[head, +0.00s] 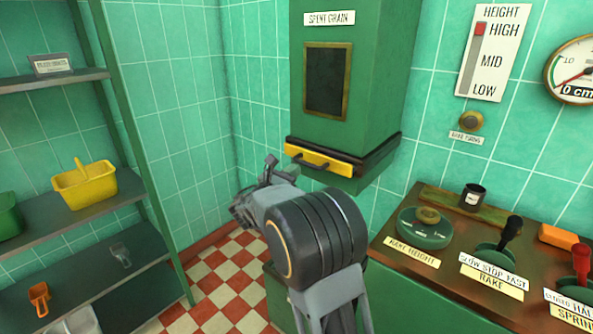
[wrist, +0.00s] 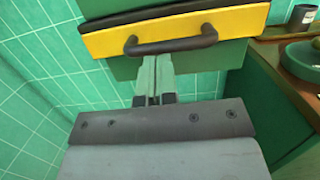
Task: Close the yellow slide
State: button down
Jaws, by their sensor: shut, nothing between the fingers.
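The yellow slide (head: 319,158) is a flat yellow plate with a dark handle, set at the lower part of the green spent grain box (head: 362,60). In the wrist view the yellow slide (wrist: 110,44) spans the top, with its dark bar handle (wrist: 170,46) facing me. My gripper (head: 272,164) is just left of and below the slide in the head view. In the wrist view my gripper's fingers (wrist: 153,75) are together and empty, pointing at the slide just below the handle. I cannot tell whether the fingertips touch it.
A counter (head: 440,265) with labelled controls stands at the right. A shelf rack with a yellow basket (head: 84,184) and an orange scoop (head: 39,298) stands at the left. Red and white checkered floor (head: 218,275) lies open between them. Green tiled walls close the back.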

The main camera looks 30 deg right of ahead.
jog(key=v, duration=1.2)
jog(key=s+f+m+g+y+p, duration=0.4)
jog(key=s+f+m+g+y, duration=0.3)
jog(key=s+f+m+y, duration=0.35)
jog(key=s+a+r+m+t+y+p, duration=0.1)
jog(key=s+a+r+m+y+p, duration=0.2)
jog(key=r, duration=0.4)
jog(key=s+a+r+m+t+y+p, duration=0.2)
jog(key=s+a+r+m+y+p, duration=0.2)
jog(key=s+r+m+y+p, duration=0.1)
notch_tip(320, 180, up, 4)
jog(key=s+m+p, duration=0.1)
jog(key=m+p, duration=0.1)
jog(key=m, duration=0.1)
jog(key=shift+s+a+f+t+y+p, duration=0.2)
jog(key=shift+s+a+t+y+p, duration=0.1)
jog(key=shift+a+y+p, duration=0.05)
jog(key=shift+d+m, duration=0.1)
jog(key=shift+m, duration=0.15)
